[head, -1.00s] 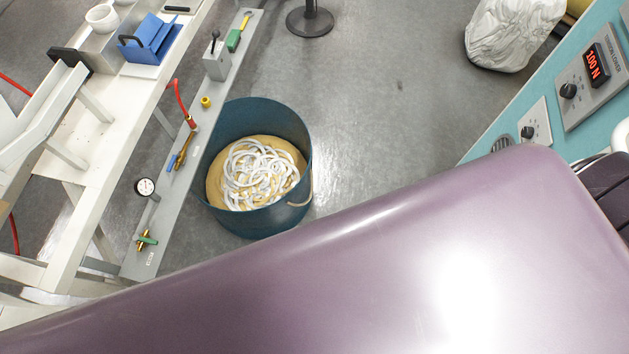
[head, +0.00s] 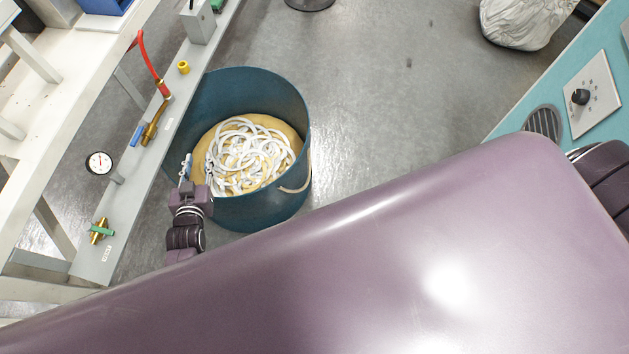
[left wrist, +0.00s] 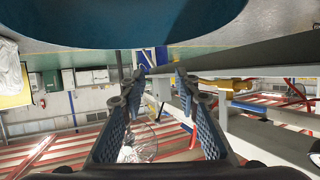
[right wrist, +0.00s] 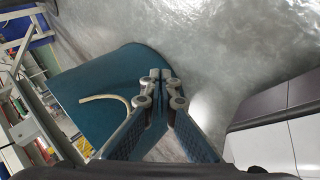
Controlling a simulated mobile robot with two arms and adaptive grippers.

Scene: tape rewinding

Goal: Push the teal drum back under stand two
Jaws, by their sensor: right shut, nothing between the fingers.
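The teal drum (head: 262,212) stands on the floor, open at the top, with white coiled tape (head: 250,155) on a tan mass inside and a pale handle on its side. It stands right beside the grey beam (head: 150,165) of a white stand (head: 70,95); I cannot read a stand number. My left gripper (head: 186,168) is at the drum's near left rim; contact is unclear. In the left wrist view its fingers (left wrist: 158,80) are apart and empty, with the drum (left wrist: 120,20) above. In the right wrist view my right gripper (right wrist: 160,76) is shut and empty, in front of the drum (right wrist: 90,85).
The beam carries a gauge (head: 99,162), brass fittings (head: 151,128), a red hose (head: 147,65) and a grey box (head: 201,20). A teal console (head: 530,85) stands at right, a wrapped white bundle (head: 525,22) behind. Grey floor right of the drum is clear.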

